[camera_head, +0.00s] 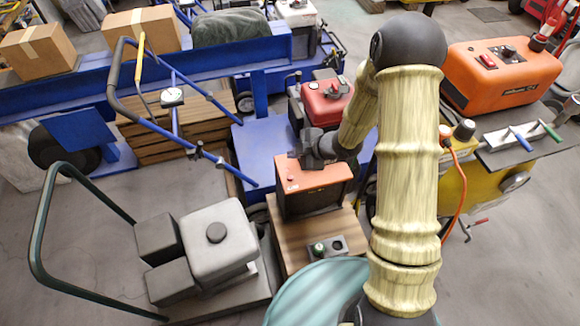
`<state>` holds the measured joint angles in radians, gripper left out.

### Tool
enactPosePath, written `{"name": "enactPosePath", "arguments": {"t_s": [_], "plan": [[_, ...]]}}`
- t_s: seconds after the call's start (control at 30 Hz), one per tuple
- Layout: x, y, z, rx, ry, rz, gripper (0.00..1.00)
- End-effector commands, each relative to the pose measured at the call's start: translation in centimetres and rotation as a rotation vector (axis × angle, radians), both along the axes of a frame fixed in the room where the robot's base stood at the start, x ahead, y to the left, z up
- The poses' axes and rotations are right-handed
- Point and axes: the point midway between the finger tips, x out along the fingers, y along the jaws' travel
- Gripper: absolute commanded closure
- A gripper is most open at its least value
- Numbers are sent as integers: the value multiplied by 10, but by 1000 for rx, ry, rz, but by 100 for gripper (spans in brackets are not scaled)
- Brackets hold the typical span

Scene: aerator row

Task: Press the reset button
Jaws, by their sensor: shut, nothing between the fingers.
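My arm reaches up from the bottom right and bends down to my gripper (312,158), a dark shape at the back edge of an orange-topped box (318,177). Its fingers are small and partly hidden; they are shut with nothing visible between them. I cannot tell whether they touch the box. A small dark button-like spot (291,180) is on the box's top left, just left of my gripper. In front, a small grey control block (328,248) has a green-topped knob (318,248) and a dark round spot. No label reading reset is legible, so I cannot tell which is the reset button.
The orange-topped box stands on a wooden stand (290,245). A grey engine-like unit (218,240) on a green-handled cart is left. A red engine (325,103) on a blue cart is behind. An orange machine (500,75) with a red switch is right.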

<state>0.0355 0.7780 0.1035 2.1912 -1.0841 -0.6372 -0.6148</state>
Motion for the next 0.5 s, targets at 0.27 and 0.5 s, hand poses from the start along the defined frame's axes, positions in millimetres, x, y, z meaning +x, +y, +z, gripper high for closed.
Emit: {"name": "enactPosePath", "arguments": {"t_s": [0.27, 0.5], "plan": [[-1, 3, -1, 8, -6, 23, 100], [-1, 3, -8, 7, -5, 21, 100]]}}
